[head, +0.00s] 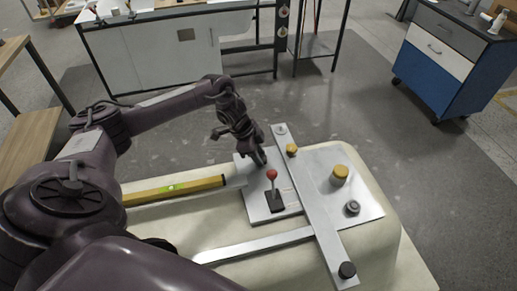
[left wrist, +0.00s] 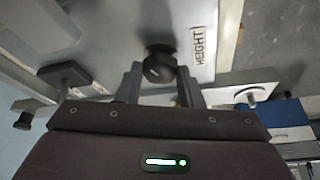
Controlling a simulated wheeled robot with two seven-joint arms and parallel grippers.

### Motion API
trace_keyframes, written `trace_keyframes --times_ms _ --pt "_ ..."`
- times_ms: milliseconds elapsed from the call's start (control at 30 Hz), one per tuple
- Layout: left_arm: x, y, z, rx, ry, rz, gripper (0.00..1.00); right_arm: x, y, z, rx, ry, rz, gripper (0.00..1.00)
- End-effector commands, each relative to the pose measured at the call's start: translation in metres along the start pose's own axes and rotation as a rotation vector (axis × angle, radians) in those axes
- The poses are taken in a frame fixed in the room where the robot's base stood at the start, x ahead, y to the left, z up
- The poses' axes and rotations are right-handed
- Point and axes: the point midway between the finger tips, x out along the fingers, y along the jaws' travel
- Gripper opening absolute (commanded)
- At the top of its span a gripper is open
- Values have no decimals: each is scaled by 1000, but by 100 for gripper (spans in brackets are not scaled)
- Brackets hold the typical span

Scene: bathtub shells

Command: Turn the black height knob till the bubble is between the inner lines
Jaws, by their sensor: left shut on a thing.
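The black height knob (left wrist: 160,66) shows in the left wrist view beside the word HEIGHT on a pale plate. My left gripper (left wrist: 160,86) has one finger on each side of it and is shut on it. In the head view the left gripper (head: 260,160) reaches down to the far left edge of the metal plate (head: 253,204), and the knob is hidden there. A yellow spirit level (head: 205,184) lies left of the plate, with a green vial (head: 171,187). The bubble's place against the lines is too small to tell. My right gripper is not in view.
A red-topped lever (head: 272,175) stands close to the left gripper. A metal bar (head: 318,220) crosses the plate, with a yellow knob (head: 340,173) and a black knob (head: 347,270) nearby. A blue cabinet (head: 440,75) stands beyond open floor.

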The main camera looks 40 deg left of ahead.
Motion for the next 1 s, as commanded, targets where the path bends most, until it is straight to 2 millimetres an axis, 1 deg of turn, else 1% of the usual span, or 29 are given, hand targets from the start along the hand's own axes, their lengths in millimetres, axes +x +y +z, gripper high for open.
trace_keyframes --times_ms 33,100,200,467,500,633,900,1000 --pt "-4 3 -1 -32 -2 -8 11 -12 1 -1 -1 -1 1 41" --pt "-3 3 -1 -68 -1 -23 11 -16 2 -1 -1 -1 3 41" --pt "-2 2 0 -94 -1 -37 11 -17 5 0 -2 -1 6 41" --pt "0 1 0 -95 0 -39 11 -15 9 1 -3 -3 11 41" --pt "0 1 0 -95 0 -39 37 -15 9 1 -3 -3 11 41" --pt "0 1 0 -95 0 -39 54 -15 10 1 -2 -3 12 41" --pt "-1 1 0 -94 0 -38 55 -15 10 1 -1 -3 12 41" --pt "-6 1 0 -94 1 -40 55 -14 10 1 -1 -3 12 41"
